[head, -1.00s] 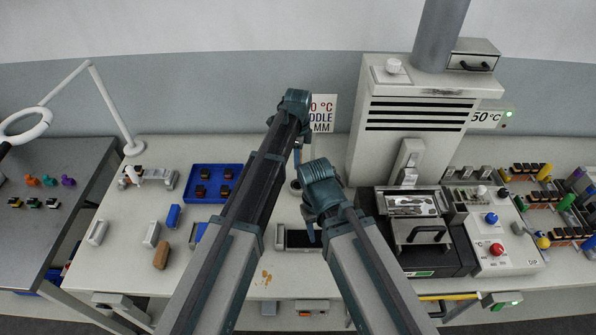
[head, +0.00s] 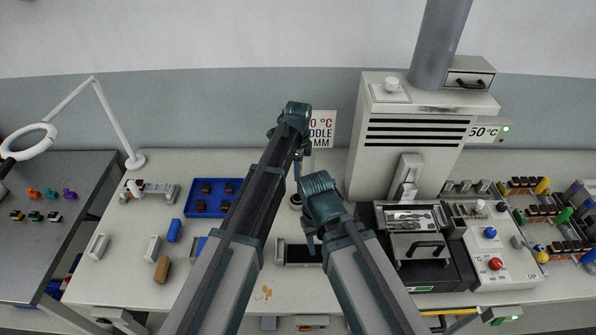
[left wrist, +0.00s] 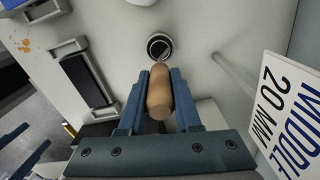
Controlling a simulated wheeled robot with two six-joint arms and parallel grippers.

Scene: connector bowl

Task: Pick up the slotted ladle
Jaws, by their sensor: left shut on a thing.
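My left gripper (left wrist: 160,95) is shut on a tan, rounded handle (left wrist: 159,88), which I take for the slotted ladle's. In the left wrist view the handle stands between the two blue fingers, its end towards the camera. Beyond it is a small round dark-centred pot (left wrist: 159,47) with a pale rim. The ladle's slotted head is not visible. In the head view the left arm comes down over the bench's middle, and its forearm hides most of the handle area. My right gripper (head: 311,240) hangs over the bench nearer to me; its jaw opening is unclear.
A sign (head: 321,130) stands behind the left gripper. A tall grey hooded machine (head: 418,130) is to the right, with a black handled unit (head: 420,250) before it. A blue tray (head: 203,211) with dark blocks lies left. A dark-topped fixture (left wrist: 83,80) is near the grippers.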

